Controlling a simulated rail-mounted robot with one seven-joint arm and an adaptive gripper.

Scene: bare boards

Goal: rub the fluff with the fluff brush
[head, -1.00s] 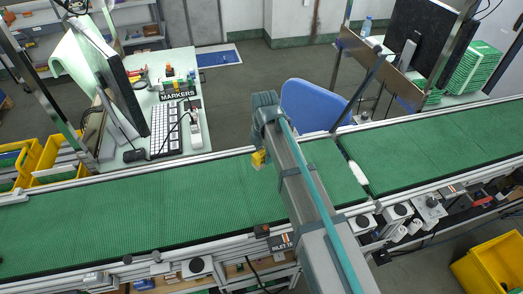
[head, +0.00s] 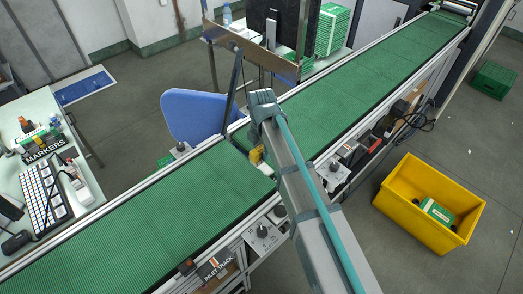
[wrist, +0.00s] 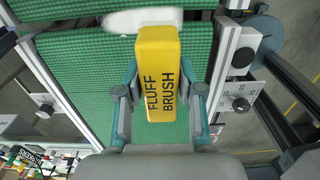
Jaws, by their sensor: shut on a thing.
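The fluff brush (wrist: 160,75) is a yellow block with black lettering, upright in the middle of the wrist view. My gripper (wrist: 158,82) is shut on it, one finger on each side. In the head view the brush (head: 256,155) shows as a small yellow patch at the end of my arm, above the green conveyor. In the head view the white piece (head: 265,168) is partly hidden beside my gripper.
The green conveyor (head: 130,225) runs diagonally, with metal rails and knob boxes (head: 263,232) along its near side. A blue chair (head: 192,113) stands close behind it. A yellow crate (head: 400,190) is on the floor at right. A desk with a keyboard (head: 42,195) is at left.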

